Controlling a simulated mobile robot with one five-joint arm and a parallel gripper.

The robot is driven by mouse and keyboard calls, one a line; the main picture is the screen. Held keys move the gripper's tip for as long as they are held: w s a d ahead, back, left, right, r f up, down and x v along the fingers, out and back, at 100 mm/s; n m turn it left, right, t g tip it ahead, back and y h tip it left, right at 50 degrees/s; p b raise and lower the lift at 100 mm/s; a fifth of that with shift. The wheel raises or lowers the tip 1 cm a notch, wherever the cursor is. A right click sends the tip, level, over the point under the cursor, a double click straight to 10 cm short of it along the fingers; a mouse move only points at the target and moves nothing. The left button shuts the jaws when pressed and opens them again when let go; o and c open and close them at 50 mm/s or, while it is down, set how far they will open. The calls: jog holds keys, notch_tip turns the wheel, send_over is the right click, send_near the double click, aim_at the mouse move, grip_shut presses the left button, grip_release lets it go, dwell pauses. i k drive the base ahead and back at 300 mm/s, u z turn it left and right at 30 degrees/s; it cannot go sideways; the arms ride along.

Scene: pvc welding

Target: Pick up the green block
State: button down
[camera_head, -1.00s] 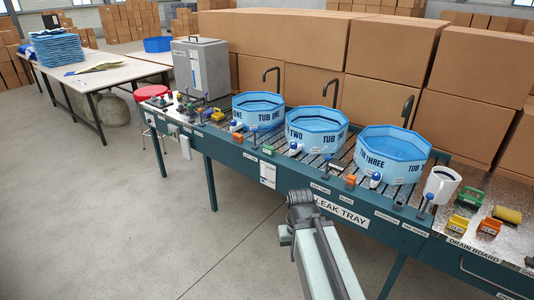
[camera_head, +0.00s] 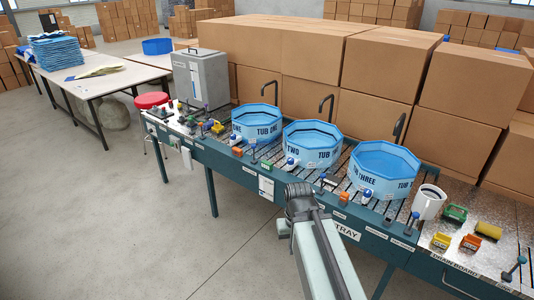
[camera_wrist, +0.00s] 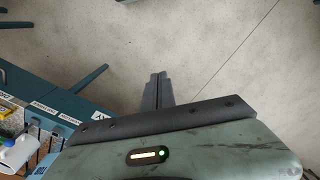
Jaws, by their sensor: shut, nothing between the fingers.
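A green block (camera_head: 454,214) lies on the metal drain board at the right in the head view, just right of a white mug (camera_head: 429,202). A yellow block (camera_head: 441,241) and an orange block (camera_head: 470,243) lie in front of it. My gripper (camera_wrist: 157,78) shows in the wrist view with its two dark fingers together and empty, over bare floor. In the head view my arm's end (camera_head: 298,195) is in front of the bench, well left of the green block and apart from it; the fingertips are hard to make out there.
Three blue tubs (camera_head: 384,170) stand on the slatted leak tray. A yellow-and-black item (camera_head: 488,231) lies right of the green block, and a blue-topped valve (camera_head: 513,268) stands at the board's front right. Boxes (camera_head: 470,110) are stacked behind. The floor (camera_head: 130,230) in front is clear.

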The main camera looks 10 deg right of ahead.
aim_at(267, 165)
jog(key=z, duration=0.4)
jog(key=i, duration=2.05)
jog(key=u, duration=2.95)
